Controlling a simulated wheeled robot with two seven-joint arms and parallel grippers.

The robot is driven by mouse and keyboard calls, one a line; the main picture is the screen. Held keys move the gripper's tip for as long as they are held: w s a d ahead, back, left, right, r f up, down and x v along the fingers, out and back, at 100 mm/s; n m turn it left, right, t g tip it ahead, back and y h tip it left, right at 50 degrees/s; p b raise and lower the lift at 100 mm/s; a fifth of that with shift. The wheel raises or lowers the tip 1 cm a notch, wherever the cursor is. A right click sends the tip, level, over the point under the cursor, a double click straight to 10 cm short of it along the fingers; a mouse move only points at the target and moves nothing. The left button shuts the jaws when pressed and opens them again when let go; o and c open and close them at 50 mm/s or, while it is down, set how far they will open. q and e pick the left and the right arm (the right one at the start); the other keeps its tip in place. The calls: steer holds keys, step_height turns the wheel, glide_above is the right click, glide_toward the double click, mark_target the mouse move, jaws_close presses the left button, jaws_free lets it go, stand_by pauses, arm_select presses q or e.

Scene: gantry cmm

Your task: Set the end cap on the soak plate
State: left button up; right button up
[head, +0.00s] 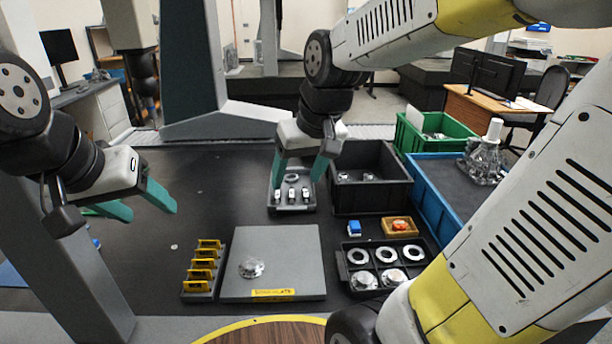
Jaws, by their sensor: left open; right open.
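The soak plate appears to be the flat grey square plate (298,245) with a yellow label on its front edge, lying on the dark table. A silver round flanged part (251,267), which looks like an end cap, rests on its left half. No gripper touches it. My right gripper (297,175) points down with its green fingers apart, over a small grey tray (293,208) behind the plate. My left gripper (150,211) is open and empty, up at the left, well away from the plate.
A black compartment tray (345,277) with white rings and silver flanged parts stands right of the plate. A rack with yellow pieces (204,268) stands close at its left. Black (371,200), blue (431,208) and green (437,133) bins stand behind right.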

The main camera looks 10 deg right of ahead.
steer(key=s+d+r+m+t, duration=0.1)
steer(key=s+d+r+t, duration=0.1)
steer(key=s, duration=0.6)
steer(key=shift+r+m, duration=0.25)
steer(key=shift+m, duration=0.05)
